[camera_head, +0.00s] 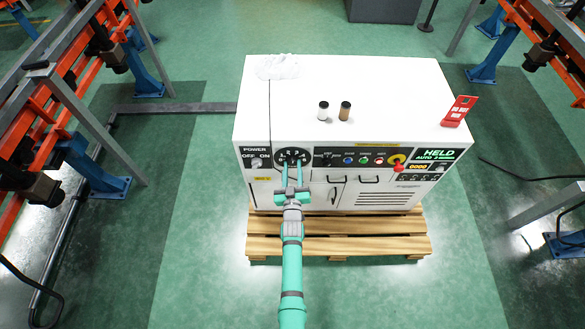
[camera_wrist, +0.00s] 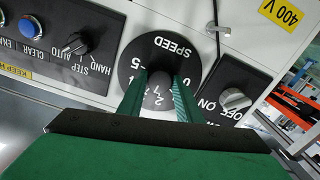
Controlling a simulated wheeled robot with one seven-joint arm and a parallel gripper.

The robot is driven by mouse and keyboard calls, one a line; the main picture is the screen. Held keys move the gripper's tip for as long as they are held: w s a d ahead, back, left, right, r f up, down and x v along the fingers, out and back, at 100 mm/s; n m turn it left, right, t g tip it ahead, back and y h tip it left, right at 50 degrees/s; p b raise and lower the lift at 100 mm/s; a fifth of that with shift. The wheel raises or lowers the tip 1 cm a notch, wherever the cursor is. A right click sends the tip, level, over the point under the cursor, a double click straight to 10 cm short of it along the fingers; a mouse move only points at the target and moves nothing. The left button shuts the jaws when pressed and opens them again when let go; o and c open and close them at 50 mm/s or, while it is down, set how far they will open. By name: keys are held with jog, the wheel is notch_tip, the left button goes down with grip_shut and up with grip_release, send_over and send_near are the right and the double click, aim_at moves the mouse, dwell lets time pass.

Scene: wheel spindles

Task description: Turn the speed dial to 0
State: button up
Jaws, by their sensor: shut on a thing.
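The speed dial (camera_head: 291,154) is a round black plate with white numbers on the white cabinet's front panel. In the wrist view the dial plate (camera_wrist: 157,53) appears upside down, with SPEED, a 5 at its left and a 0 at its right, partly behind a finger. My gripper (camera_head: 292,165) reaches the dial from the front. In the wrist view its two green fingers (camera_wrist: 160,82) are shut on the dark dial knob (camera_wrist: 159,94), one on each side. The fingers hide some numbers, and I cannot tell which number the knob points to.
The power switch (camera_wrist: 235,99) is close beside the dial. A HAND/STEP/AUTO selector (camera_wrist: 76,45) and a blue button (camera_wrist: 30,27) are on its other side. Two small jars (camera_head: 345,111) and a red card (camera_head: 459,111) are on the cabinet top. A wooden pallet (camera_head: 340,245) lies below.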

jog(key=n, duration=0.5)
jog(key=shift+a+n, duration=0.1)
jog(key=shift+n, duration=0.2)
jog(key=n, duration=1)
jog(key=shift+n, duration=0.4)
jog(key=n, duration=0.4)
jog(key=shift+r+n, duration=0.1)
jog(key=shift+n, duration=0.2)
jog(key=o, duration=1)
jog(key=shift+o, duration=0.2)
jog(key=shift+s, duration=0.1)
